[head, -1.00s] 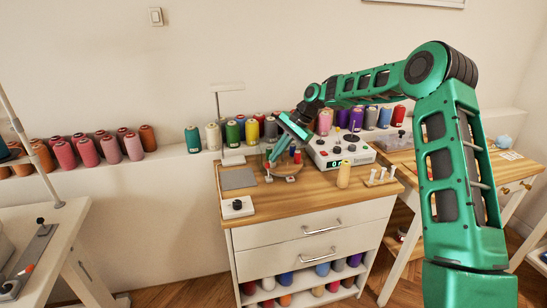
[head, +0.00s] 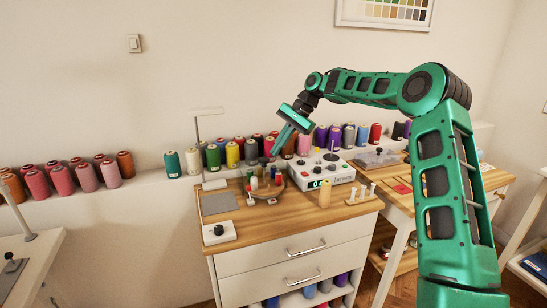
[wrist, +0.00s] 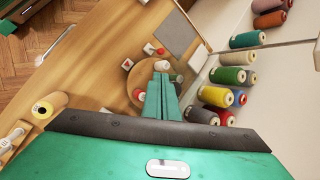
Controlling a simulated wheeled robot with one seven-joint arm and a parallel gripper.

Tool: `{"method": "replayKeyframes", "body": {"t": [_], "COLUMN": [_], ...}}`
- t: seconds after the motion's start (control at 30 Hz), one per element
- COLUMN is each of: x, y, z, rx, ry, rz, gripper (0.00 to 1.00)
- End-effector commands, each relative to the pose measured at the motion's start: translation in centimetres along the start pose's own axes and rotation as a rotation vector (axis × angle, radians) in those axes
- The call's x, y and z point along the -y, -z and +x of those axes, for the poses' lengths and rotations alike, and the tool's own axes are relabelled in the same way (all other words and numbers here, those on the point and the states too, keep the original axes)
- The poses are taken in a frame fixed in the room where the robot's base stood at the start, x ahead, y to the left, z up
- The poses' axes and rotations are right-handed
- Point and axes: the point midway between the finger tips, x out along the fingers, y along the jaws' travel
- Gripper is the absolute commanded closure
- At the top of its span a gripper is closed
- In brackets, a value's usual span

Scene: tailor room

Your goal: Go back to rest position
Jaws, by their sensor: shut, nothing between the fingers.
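My gripper (head: 272,153) is at the end of my green arm, raised above the back of the wooden-topped cabinet (head: 262,228). Its fingers point down and to the left over a round tray (head: 291,190) that holds several small spools. In the wrist view the green fingers (wrist: 160,78) are together with nothing between them, over the round wooden tray (wrist: 131,97). The fingers look clear of the tray in the head view.
A white control box (head: 322,172) stands right of the tray. A cream spool (head: 325,194), a peg rack (head: 361,195), a grey mat (head: 219,203) and a white knob box (head: 218,231) are on the top. Thread cones (head: 233,155) line the ledge behind.

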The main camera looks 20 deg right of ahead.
Motion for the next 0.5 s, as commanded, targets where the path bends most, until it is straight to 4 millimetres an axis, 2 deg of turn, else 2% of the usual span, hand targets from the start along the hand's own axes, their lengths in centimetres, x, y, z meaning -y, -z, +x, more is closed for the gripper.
{"method": "replayKeyframes", "body": {"t": [0.37,0.5], "x": [-0.1,-1.3], "y": [-0.1,-1.1], "z": [-0.1,-0.3], "rx": [-0.003,-0.032], "ry": [-0.003,-0.042], "rz": [-0.002,-0.030], "gripper": [1.00,1.00]}}
